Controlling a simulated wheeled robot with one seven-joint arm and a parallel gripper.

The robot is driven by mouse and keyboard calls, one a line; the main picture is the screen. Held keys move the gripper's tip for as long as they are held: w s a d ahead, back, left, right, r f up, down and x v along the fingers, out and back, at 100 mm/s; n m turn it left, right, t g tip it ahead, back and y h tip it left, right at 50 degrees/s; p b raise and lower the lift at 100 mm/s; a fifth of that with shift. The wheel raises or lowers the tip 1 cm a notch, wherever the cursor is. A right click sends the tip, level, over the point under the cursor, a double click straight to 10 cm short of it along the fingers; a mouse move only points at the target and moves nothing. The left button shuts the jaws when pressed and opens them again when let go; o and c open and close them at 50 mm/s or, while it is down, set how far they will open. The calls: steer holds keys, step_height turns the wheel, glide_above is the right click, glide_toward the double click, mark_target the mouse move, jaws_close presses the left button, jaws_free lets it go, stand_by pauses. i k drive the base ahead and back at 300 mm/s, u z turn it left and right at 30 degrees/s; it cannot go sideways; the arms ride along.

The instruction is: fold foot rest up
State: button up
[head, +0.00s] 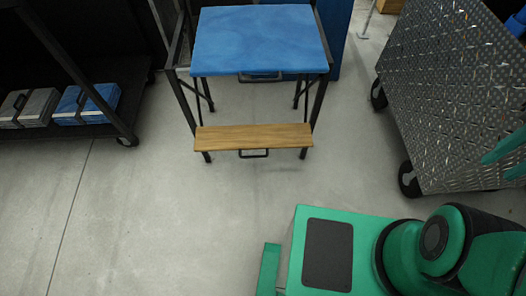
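The foot rest is a wooden board (253,136) across the front legs of a black-framed chair. It sits low and sticks out level toward me, with a black handle (254,154) at its front edge. The chair's blue seat (260,38) is above and behind it. My gripper (508,163) is at the right edge, partly cut off. Its two green fingertips show apart with nothing between them, well to the right of the foot rest and not touching it.
A diamond-plate cart (447,85) on black wheels stands at the right, behind my fingertips. A dark shelf on casters stands at the left, holding a grey case (38,106) and a blue case (88,103). The concrete floor (160,215) in front of the chair is clear.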

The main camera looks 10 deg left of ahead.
mark_target(267, 136)
steer(key=z, duration=1.55)
steer(key=k, duration=1)
steer(key=u, duration=1.5)
steer(key=i, duration=0.5)
steer(key=z, duration=0.05)
